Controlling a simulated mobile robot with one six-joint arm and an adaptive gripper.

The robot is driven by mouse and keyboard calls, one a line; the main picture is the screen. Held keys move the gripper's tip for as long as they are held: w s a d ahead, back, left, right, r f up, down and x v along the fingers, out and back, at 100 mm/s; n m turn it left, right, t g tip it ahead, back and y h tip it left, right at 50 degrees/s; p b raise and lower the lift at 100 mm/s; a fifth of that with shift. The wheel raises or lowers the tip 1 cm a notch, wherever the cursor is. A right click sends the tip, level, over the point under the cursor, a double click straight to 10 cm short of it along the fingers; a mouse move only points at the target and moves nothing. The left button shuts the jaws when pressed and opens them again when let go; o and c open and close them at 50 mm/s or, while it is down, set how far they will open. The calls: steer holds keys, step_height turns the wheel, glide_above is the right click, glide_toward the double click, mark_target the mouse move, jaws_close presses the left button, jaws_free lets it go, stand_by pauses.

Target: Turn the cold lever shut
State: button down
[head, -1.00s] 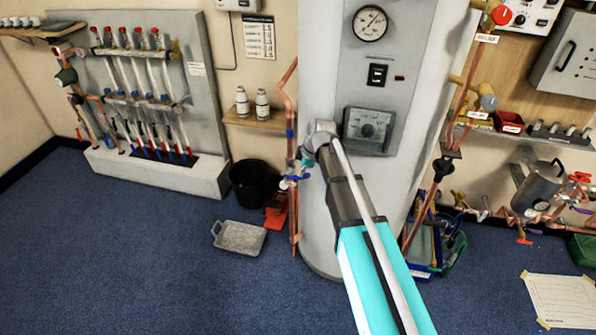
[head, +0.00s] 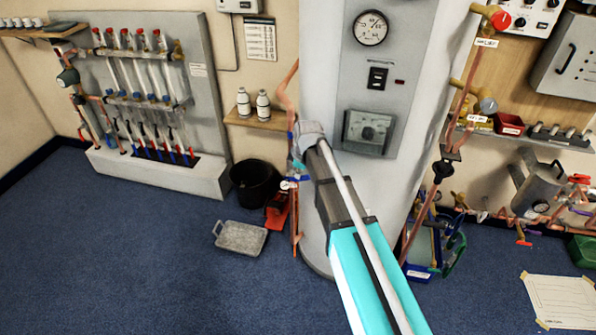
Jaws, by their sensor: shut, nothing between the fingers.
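A blue lever (head: 298,178) sits on the upright copper pipe (head: 295,222) along the left side of the big grey cylinder (head: 318,225). A small white tag (head: 288,185) hangs by it. My arm reaches up from the bottom to this pipe. My gripper (head: 298,164) is at the pipe just above the blue lever, shut and empty. The wrist hides most of it, and the fingertips are not clear. I cannot tell whether it touches the lever. The lever's exact angle is hard to read at this size.
A black bucket (head: 255,184), a grey tray (head: 240,238) and a red-orange item (head: 277,213) stand on the floor left of the pipe. A shelf (head: 258,121) with two bottles is above. The blue floor at front left is clear.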

steer(key=s+a+r+m+t+h+p, duration=0.1)
steer(key=a+r+m+t+h+p, duration=0.1)
steer(key=r+m, duration=0.3)
steer(key=s+a+r+m+t+h+p, duration=0.2)
steer(key=a+r+m+h+p, duration=0.1)
steer(key=m, duration=0.7)
step_height(320, 180, up, 2)
steer(key=shift+a+r+m+h, duration=0.1)
steer(key=shift+a+m+h, duration=0.2)
steer(key=shift+a+h, duration=0.7)
steer(key=shift+d, duration=0.25)
steer(key=b+x, duration=0.7)
steer(key=x, duration=0.3)
steer(key=shift+w+d+b, duration=0.2)
steer(key=shift+w+b, duration=0.05)
steer(key=shift+b, duration=0.05)
steer(key=shift+s+d+f+b, duration=0.2)
steer(key=shift+d+f+b, duration=0.05)
steer(key=shift+f+b, duration=0.3)
steer(key=shift+s+d+f+b, duration=0.2)
steer(key=shift+f+b, duration=0.25)
steer(key=shift+f, duration=0.05)
steer(key=shift+s+d+f+b, duration=0.2)
steer(key=shift+d+f+b, duration=0.05)
steer(key=shift+f+b, duration=0.3)
steer(key=shift+a+t, duration=0.15)
steer(key=shift+t, duration=0.15)
steer(key=shift+f, duration=0.1)
